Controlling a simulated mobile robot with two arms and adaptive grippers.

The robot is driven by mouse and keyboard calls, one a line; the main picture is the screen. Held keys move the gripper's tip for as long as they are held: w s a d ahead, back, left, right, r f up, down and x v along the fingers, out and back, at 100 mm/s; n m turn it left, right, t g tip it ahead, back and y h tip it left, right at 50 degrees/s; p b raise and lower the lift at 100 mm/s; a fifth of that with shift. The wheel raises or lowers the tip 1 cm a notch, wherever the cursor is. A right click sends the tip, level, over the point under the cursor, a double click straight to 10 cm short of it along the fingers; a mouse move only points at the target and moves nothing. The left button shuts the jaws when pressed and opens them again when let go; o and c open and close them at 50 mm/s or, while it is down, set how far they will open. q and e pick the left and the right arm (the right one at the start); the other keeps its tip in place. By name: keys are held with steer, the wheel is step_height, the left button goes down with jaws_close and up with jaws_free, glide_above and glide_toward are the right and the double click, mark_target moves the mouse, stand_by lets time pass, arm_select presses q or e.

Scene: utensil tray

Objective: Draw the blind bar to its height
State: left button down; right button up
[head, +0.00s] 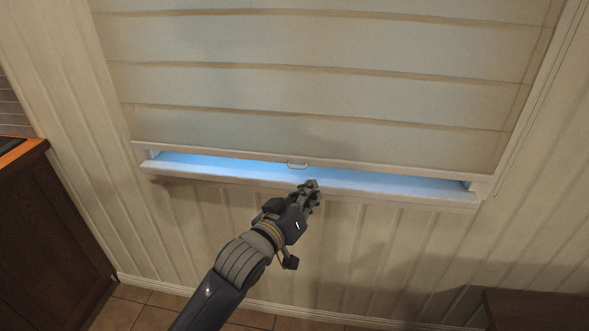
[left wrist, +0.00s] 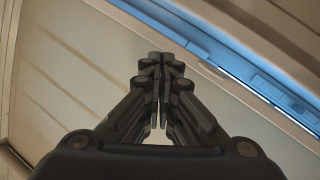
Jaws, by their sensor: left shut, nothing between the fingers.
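The cream blind (head: 320,85) hangs in folds over the window in the head view. Its pale bottom bar (head: 400,169) sits low, a little above the window sill (head: 410,195), with a narrow blue-lit gap between them. A small handle (head: 297,165) is at the middle of the bar. My left gripper (head: 312,184) is shut and empty, just below and right of the handle in the picture. I see no grip on the handle or bar. The left wrist view shows the closed fingers (left wrist: 160,58) with the blue-lit window edge (left wrist: 215,55) beyond. My right gripper is not in view.
A dark wooden cabinet (head: 45,235) stands at the left. Another dark wooden piece (head: 535,309) is at the lower right. Panelled wall (head: 400,245) lies below the sill, down to a tiled floor (head: 145,308). The space around my left gripper looks free.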

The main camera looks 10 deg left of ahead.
arm_select(q)
steer(key=a+r+m+t+y, duration=0.1)
steer(key=a+r+y, duration=0.3)
steer(key=r+y, duration=0.2)
glide_toward(299, 153)
steer(key=w+r, duration=0.3)
steer(key=r, duration=0.1)
steer(key=shift+w+d+f, duration=0.1)
steer(key=shift+w+f, duration=0.1)
steer(key=shift+f, duration=0.55)
steer(key=shift+w+a+f, duration=0.1)
steer(key=shift+w+f, duration=0.05)
steer(key=shift+f, duration=0.55)
steer(key=shift+w+d+f, duration=0.1)
steer(key=shift+w+f, duration=0.1)
steer(key=shift+f, duration=0.55)
